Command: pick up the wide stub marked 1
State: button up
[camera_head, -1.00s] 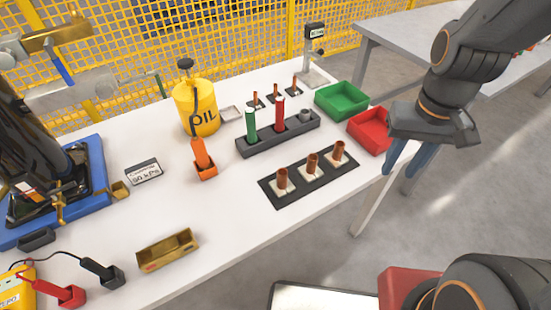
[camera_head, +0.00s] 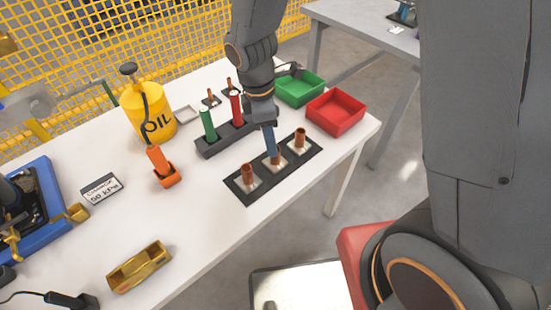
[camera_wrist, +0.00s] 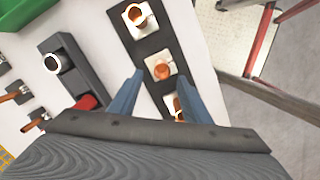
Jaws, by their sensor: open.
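Three wide copper stubs stand upright on pale square pads along a dark strip (camera_head: 238,188): a near-left stub (camera_head: 248,173), a middle stub (camera_head: 277,160) and a far-right stub (camera_head: 300,138). No number marks are legible, so I cannot tell which is marked 1. My gripper (camera_head: 272,155) points down over the strip at the middle stub, partly covering it. In the wrist view my open gripper (camera_wrist: 160,77) has its blue fingers either side of the strip. One stub (camera_wrist: 162,71) shows just beyond the fingertips, another (camera_wrist: 137,14) is farther off, and a third is partly hidden by the right finger.
A dark rack (camera_head: 215,146) holding a green and a red cylinder stands behind the strip. Thin copper stubs (camera_head: 210,97) are farther back. Green (camera_head: 300,88) and red (camera_head: 340,112) trays sit to the right. An orange holder (camera_head: 167,177) and brass tray (camera_head: 140,268) are left.

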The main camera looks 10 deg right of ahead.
jog(key=shift+s+d+f+p, duration=0.1)
jog(key=shift+d+f, duration=0.1)
jog(key=shift+f, duration=0.8)
jog(key=shift+d+f+p, duration=0.15)
jog(key=shift+d+f, duration=0.1)
jog(key=shift+f, duration=0.8)
jog(key=shift+s+d+f+p, duration=0.1)
jog(key=shift+d+f, duration=0.1)
jog(key=shift+f, duration=0.8)
grip_shut()
